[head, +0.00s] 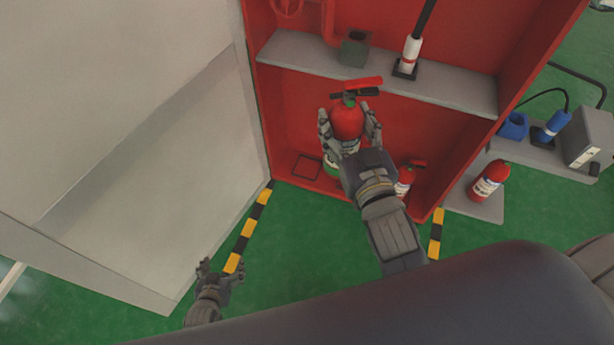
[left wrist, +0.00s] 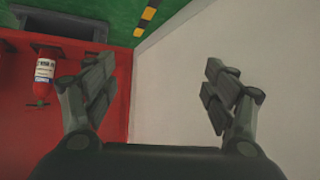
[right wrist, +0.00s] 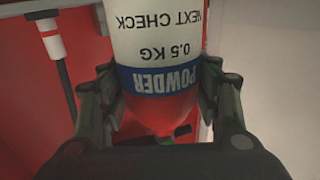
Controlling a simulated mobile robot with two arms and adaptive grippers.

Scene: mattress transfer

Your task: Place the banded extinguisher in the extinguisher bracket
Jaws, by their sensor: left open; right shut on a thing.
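The held extinguisher (head: 346,128) is red, with a red lever and a dark valve on top. In the right wrist view its white label (right wrist: 158,45) reads "0.5 KG" and has a blue "POWDER" band. My right gripper (head: 347,112) is shut around its body, in front of the red cabinet; its base is partly hidden by the hand. I cannot clearly identify the bracket; a dark square outline (head: 306,168) lies on the cabinet floor left of the held extinguisher. My left gripper (head: 222,270) is open and empty, low at the front left.
Another extinguisher (head: 405,180) stands inside the cabinet, and one (head: 489,180) stands outside on a grey pad. The grey shelf (head: 450,88) bears a dark holder (head: 353,49) and a white-black nozzle (head: 411,55). A pale wall panel (head: 150,180) stands left.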

